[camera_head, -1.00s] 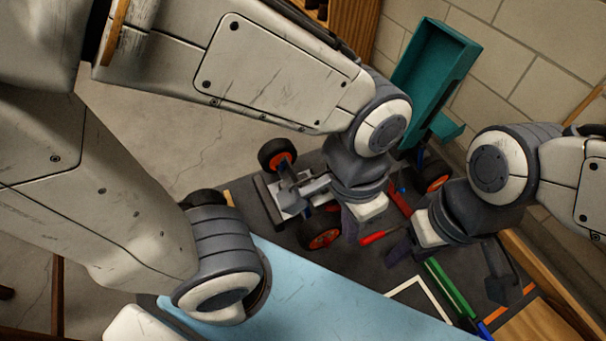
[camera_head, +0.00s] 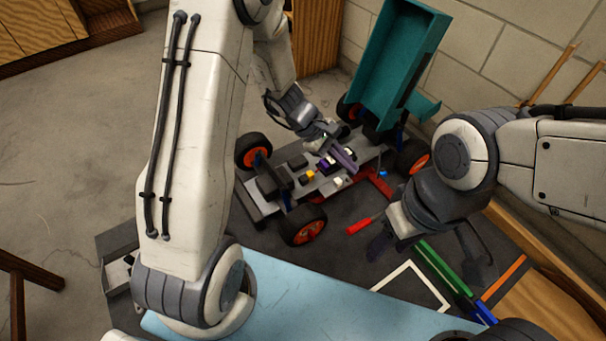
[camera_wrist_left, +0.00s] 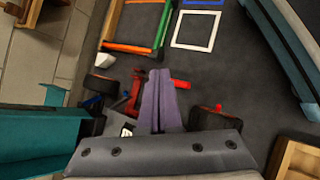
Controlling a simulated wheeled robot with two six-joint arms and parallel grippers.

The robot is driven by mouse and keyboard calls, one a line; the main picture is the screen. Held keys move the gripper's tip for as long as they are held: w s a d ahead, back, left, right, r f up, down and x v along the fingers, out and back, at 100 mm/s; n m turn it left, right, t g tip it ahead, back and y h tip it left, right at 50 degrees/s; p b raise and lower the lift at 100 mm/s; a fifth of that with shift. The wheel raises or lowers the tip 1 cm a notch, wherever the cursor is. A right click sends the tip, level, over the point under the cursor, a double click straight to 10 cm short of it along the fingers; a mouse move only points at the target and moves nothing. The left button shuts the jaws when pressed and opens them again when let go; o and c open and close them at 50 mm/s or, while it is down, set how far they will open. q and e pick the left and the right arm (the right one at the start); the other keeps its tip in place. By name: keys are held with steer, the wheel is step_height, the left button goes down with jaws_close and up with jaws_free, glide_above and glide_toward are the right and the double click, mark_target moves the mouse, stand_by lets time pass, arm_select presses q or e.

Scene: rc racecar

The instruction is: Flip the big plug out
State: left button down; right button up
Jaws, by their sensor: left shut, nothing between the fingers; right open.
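The racecar chassis (camera_head: 270,205) stands on the dark work mat, with orange-hubbed wheels. On its deck are small parts: a yellow block (camera_head: 308,176), a purple-and-white piece (camera_head: 325,165) and a white block (camera_head: 338,183). I cannot tell which is the big plug. My left gripper (camera_head: 346,160) is over the deck close to these parts, its purple fingers together and empty. In the left wrist view the shut fingers (camera_wrist_left: 158,92) hide part of the car; a white-and-black part (camera_wrist_left: 127,130) shows beside them. My right gripper (camera_head: 382,246) is open, right of the car, apart from it.
A red-handled screwdriver (camera_head: 360,226) lies between the car and my right gripper. A white square outline (camera_head: 412,285), a green bar (camera_head: 440,265) and a light blue board (camera_head: 300,300) are in front.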

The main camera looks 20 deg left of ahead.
arm_select(q)
steer(key=w+a+f+n+t+b, duration=0.1)
steer(key=w+a+f+n+t, duration=0.1)
steer(key=w+a+f+n, duration=0.25)
steer(key=w+a+f+n+t+b, duration=0.1)
steer(key=w+a+f+n+t, duration=0.15)
steer(key=a+f, duration=0.4)
steer(key=n+t+y+b, duration=0.1)
steer(key=n+t+y, duration=0.15)
steer(key=n, duration=0.55)
glide_toward(307, 176)
steer(key=v, duration=0.4)
steer(key=shift+r, duration=0.3)
steer(key=shift+d, duration=0.1)
arm_select(e)
step_height(307, 176, down, 4)
steer(key=shift+f, duration=0.1)
arm_select(q)
steer(key=b+x, duration=0.6)
steer(key=x, duration=0.3)
steer(key=shift+d+f, duration=0.1)
steer(key=shift+f, duration=0.3)
steer(key=shift+w+d, duration=0.1)
steer(key=shift+w, duration=0.1)
arm_select(e)
step_height(307, 176, down, 6)
steer(key=shift+r, duration=0.15)
